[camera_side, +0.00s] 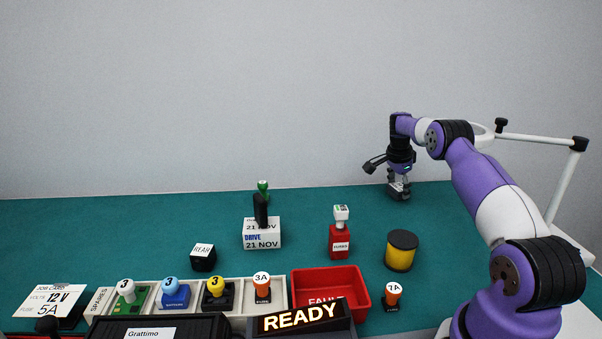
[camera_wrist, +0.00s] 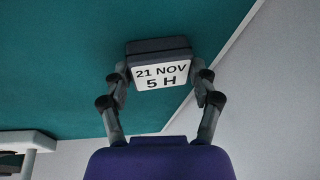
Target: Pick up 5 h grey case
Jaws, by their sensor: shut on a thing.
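The 5 h grey case (camera_wrist: 159,47) is a dark grey block with a white label reading "21 NOV 5 H" in the wrist view. My gripper (camera_wrist: 160,82) is shut on it, with one finger on each side. In the side view my gripper (camera_side: 399,192) is at the far right of the green table, low near its back edge. The case is small and mostly hidden by the fingers there, and I cannot tell whether it touches the table.
A yellow and black cylinder (camera_side: 402,253), a red fuses box (camera_side: 339,241) and a white "DRIVE 21 NOV" block (camera_side: 262,238) stand mid-table. A red tray (camera_side: 359,284), a spares tray (camera_side: 240,290) and an orange 7A fuse (camera_side: 393,293) are nearer the front. The back left is clear.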

